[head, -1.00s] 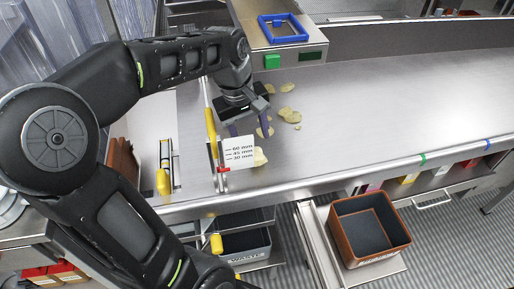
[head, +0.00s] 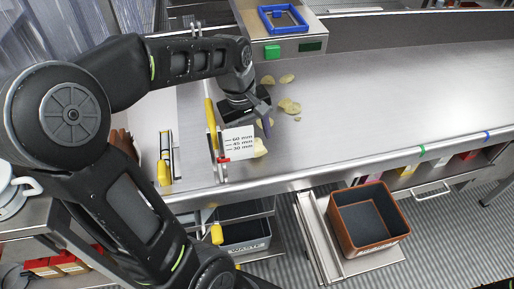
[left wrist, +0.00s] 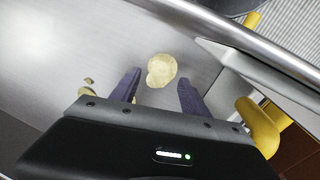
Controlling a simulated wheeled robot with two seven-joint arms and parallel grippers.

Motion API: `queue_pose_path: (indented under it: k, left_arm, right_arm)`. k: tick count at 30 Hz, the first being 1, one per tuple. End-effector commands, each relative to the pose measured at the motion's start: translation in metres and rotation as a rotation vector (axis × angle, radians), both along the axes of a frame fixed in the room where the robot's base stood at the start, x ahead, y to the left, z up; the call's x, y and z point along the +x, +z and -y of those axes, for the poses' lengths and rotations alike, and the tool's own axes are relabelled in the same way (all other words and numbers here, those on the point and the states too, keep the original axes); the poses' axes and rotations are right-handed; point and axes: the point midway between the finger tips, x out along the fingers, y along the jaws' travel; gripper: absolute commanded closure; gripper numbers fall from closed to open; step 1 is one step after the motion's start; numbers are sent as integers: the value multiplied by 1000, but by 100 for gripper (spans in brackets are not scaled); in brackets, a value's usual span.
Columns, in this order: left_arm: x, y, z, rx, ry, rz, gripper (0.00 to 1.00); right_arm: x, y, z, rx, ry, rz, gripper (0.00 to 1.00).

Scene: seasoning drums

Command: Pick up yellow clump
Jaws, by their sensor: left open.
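The yellow clump (head: 259,148) lies on the steel table near its front edge, partly behind the white gauge card in the head view. In the left wrist view the clump (left wrist: 161,71) looks like a pale yellow, rounded lump. It sits just beyond and between my left gripper's (left wrist: 158,90) two purple fingers, touching neither. My left gripper (head: 262,124) is open and empty above the table, with one finger mostly hidden in the head view. My right gripper is not in view.
The white card (head: 238,142) marked in millimetres stands beside the clump. Several yellow chips (head: 289,105) lie behind it. A scale with a blue frame (head: 283,19) stands at the back. A brown bin (head: 368,222) is below the front edge. The table's right side is clear.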

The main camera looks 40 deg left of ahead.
Motion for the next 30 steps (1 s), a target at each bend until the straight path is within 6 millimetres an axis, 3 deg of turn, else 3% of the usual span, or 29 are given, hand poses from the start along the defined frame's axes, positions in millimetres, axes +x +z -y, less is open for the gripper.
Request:
queue_pose_path:
  k: [9, 28, 30]
  left_arm:
    - [5, -41, 2, 0, 0, -1, 47]
    - [6, -42, 3, 0, 0, 0, 47]
    - [6, -42, 3, 0, 0, 0, 52]
  right_arm:
    - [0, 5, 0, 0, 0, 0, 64]
    - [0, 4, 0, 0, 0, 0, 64]
    - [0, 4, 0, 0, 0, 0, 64]
